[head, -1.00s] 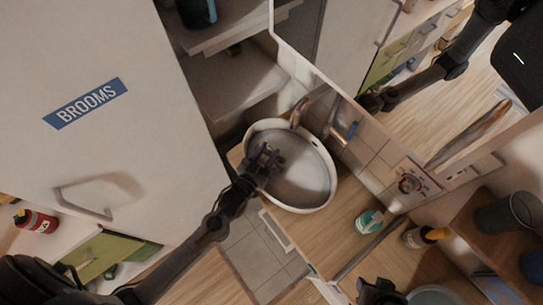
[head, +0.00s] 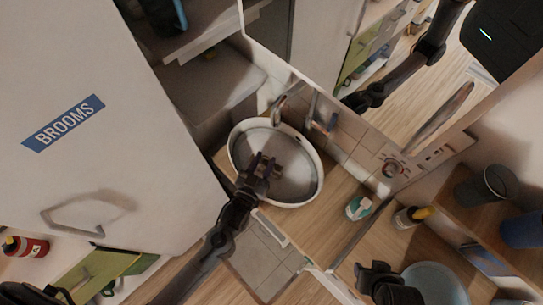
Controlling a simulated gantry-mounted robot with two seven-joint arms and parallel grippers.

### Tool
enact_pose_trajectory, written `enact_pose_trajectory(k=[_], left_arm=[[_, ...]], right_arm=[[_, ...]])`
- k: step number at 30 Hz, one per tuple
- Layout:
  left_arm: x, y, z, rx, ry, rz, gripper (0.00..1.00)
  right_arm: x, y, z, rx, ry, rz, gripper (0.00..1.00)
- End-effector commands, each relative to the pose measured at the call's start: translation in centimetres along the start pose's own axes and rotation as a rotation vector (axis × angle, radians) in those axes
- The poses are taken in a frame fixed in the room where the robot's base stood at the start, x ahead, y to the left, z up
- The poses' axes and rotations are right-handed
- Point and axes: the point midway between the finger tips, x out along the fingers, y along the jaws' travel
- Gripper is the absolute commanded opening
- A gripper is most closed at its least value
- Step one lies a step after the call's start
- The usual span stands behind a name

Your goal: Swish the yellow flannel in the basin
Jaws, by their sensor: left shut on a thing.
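The white oval basin (head: 316,190) sits on the wooden counter in the middle of the head view. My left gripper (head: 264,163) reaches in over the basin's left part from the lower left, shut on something. Only a small dull yellowish-brown patch shows at its fingertips, which I take for the yellow flannel (head: 271,171). The rest of the flannel is hidden or too dark to make out. I cannot tell how deep it hangs. My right gripper (head: 380,277) is a dark shape at the bottom right, away from the basin; its fingers are not clear.
A tap (head: 278,109) stands at the basin's back edge. The tall cabinet marked BROOMS (head: 120,150) fills the left. A mirror above the basin reflects my arm.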

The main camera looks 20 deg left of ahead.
Motion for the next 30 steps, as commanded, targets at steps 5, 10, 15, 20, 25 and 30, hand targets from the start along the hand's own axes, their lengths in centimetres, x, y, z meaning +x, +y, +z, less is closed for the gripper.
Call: enact_pose_trajectory(k=[5, 10, 15, 20, 25, 30], left_arm=[[-0.1, 0.2, -0.1, 0.000, 0.000, 0.000, 0.25], [-0.4, 1.2, -0.1, -0.002, 0.000, 0.001, 0.25], [-1.1, 2.9, -0.1, -0.002, 0.000, 0.000, 0.25], [-1.7, 4.3, -0.1, -0.002, -0.001, 0.001, 0.25], [-1.7, 4.3, -0.1, 0.001, 0.000, 0.000, 0.25], [-1.0, 2.8, -0.2, 0.003, 0.002, -0.001, 0.25]], right_arm=[[-0.1, -0.1, 0.0, 0.004, 0.000, -0.003, 0.43], [-0.4, -0.2, -0.2, 0.007, 0.001, -0.006, 0.43], [-0.7, -0.2, -0.3, 0.008, 0.001, -0.007, 0.43], [-1.0, -0.2, -0.4, 0.008, 0.001, -0.006, 0.43], [-1.1, -0.1, -0.4, 0.006, 0.001, -0.005, 0.43], [-1.4, 0.1, -0.4, 0.000, 0.000, 0.000, 0.43]])
